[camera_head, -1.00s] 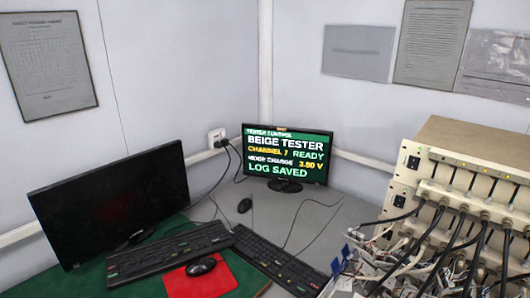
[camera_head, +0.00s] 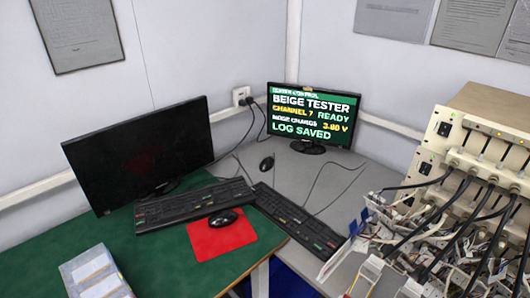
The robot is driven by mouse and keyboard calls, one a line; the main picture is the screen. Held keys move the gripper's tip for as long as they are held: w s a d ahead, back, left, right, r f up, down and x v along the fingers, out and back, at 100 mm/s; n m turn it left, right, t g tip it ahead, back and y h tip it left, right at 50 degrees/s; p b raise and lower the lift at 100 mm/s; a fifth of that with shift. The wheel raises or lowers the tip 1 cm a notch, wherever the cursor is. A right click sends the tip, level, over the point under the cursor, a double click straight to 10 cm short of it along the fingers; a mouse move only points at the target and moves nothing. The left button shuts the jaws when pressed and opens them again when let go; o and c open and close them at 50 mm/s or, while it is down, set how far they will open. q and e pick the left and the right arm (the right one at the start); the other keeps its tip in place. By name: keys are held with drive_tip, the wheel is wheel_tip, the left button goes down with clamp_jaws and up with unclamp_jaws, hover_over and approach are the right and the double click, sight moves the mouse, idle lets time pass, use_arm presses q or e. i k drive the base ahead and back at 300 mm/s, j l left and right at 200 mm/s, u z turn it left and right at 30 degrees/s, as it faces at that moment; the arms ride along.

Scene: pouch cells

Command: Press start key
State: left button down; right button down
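The lit monitor (camera_head: 312,116) stands on the grey table in the corner and reads "BEIGE TESTER", "CHANNEL 7 READY", "3.80 V" and "LOG SAVED". A black keyboard (camera_head: 300,220) lies slanted on the grey table in front of it. A second black keyboard (camera_head: 192,204) lies on the green mat before a dark monitor (camera_head: 140,155). I cannot tell which key is the start key; the key labels are too small to read. The beige tester (camera_head: 470,150) with many black cables stands at the right. Neither of my grippers is in view.
A black mouse (camera_head: 223,218) rests on a red pad (camera_head: 222,240) beside the keyboards. Another mouse (camera_head: 267,163) lies near the lit monitor. A grey-white box (camera_head: 95,275) sits at the front left of the green mat (camera_head: 165,262). Loose cables and clips crowd the right side.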

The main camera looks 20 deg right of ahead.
sight(316, 246)
drive_tip(key=z, duration=1.15)
